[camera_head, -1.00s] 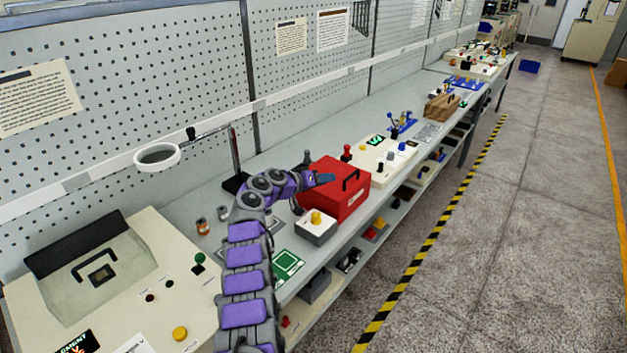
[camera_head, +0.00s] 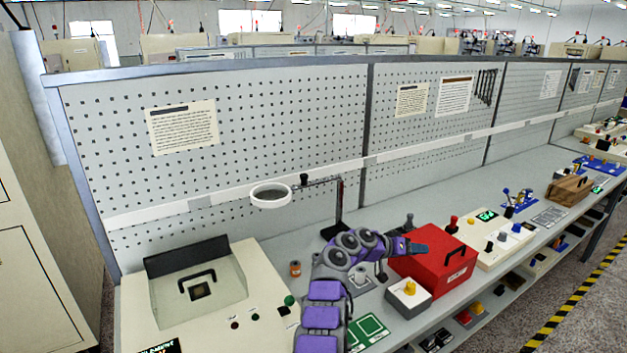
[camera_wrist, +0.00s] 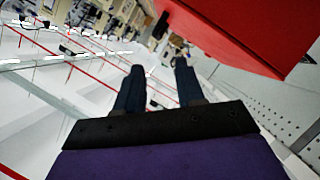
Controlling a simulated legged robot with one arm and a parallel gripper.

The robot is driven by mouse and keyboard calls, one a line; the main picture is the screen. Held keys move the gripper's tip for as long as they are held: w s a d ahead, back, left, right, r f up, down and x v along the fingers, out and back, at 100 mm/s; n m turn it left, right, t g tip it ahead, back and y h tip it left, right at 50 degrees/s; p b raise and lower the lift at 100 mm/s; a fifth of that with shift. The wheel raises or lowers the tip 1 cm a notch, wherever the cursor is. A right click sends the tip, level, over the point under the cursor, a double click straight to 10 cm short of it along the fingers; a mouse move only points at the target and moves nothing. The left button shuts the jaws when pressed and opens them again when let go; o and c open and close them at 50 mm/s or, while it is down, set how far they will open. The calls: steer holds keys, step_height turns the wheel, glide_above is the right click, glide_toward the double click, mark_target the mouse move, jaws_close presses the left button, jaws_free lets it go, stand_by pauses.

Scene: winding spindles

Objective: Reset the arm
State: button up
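My purple and grey arm (camera_head: 323,292) rises from the bottom of the head view and bends right over the bench. My gripper (camera_head: 418,248) is at the left side of the red toolbox (camera_head: 440,272), overlapping its upper left edge in the head view; I cannot tell there whether they touch. In the wrist view, my gripper (camera_wrist: 158,80) shows two dark fingers apart with nothing between them. The red toolbox also fills the top right of the wrist view (camera_wrist: 250,30).
A magnifier lamp (camera_head: 271,203) stands behind my arm. A white machine with a clear lid (camera_head: 200,290) is left, and a grey box with a yellow button (camera_head: 409,294) is right of my arm. A pegboard wall (camera_head: 270,130) backs the bench.

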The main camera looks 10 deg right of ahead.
steer(key=a+f+y, duration=0.1)
steer(key=f, duration=0.1)
steer(key=a+f+y, duration=0.1)
steer(key=f, duration=0.1)
steer(key=a+f+n+y, duration=0.1)
steer(key=f+y, duration=0.1)
steer(key=shift+w+a+f, duration=0.15)
steer(key=shift+w+f, duration=0.1)
steer(key=shift+w, duration=0.1)
steer(key=s+a+n+y, duration=0.25)
steer(key=a+y, duration=0.45)
steer(key=a, duration=0.9)
steer(key=s+a+r+n+y, duration=0.3)
steer(key=s+a+r+n, duration=0.2)
steer(key=s+a+r, duration=0.8)
steer(key=s+d+g, duration=0.1)
steer(key=s+g, duration=0.2)
steer(key=s, duration=3.6)
steer(key=shift+d+y, duration=0.3)
steer(key=shift+d, duration=0.05)
